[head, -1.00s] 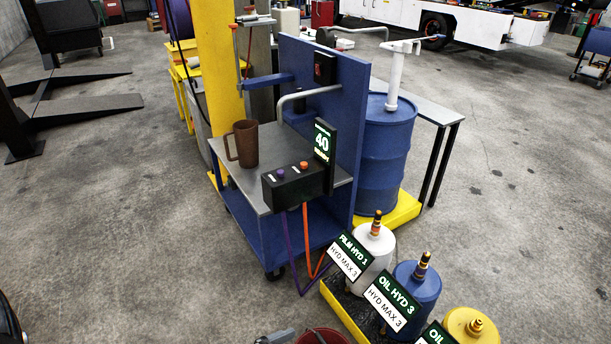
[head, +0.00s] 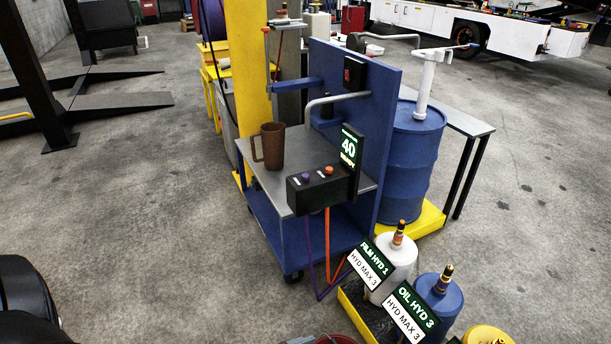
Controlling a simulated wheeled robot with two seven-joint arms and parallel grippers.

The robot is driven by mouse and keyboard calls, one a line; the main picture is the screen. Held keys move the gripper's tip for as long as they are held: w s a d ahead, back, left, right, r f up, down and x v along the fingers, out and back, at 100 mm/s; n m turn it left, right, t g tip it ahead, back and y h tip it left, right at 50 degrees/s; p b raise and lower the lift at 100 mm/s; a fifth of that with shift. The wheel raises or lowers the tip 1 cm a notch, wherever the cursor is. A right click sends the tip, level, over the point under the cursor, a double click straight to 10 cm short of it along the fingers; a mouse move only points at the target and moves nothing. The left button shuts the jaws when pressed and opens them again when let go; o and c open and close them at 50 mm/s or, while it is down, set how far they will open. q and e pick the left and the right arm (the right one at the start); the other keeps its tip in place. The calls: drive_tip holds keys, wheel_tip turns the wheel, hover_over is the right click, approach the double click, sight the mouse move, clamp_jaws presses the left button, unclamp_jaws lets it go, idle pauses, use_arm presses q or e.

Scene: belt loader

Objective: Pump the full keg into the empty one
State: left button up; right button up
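A white keg (head: 396,262) labelled FILM HYD 1 stands upright at the lower right. A blue keg (head: 441,300) labelled OIL HYD 3 stands beside it, and a yellow keg (head: 487,335) is cut off by the bottom edge. Their fill levels cannot be seen. Neither gripper shows clearly.
A brown mug (head: 270,147) stands on the cart's grey top. A large blue drum (head: 408,165) with a white hand pump stands behind on a yellow base. The kegs stand in a yellow-edged tray (head: 358,322). Black rounded shapes fill the lower left corner. The floor left of the cart is clear.

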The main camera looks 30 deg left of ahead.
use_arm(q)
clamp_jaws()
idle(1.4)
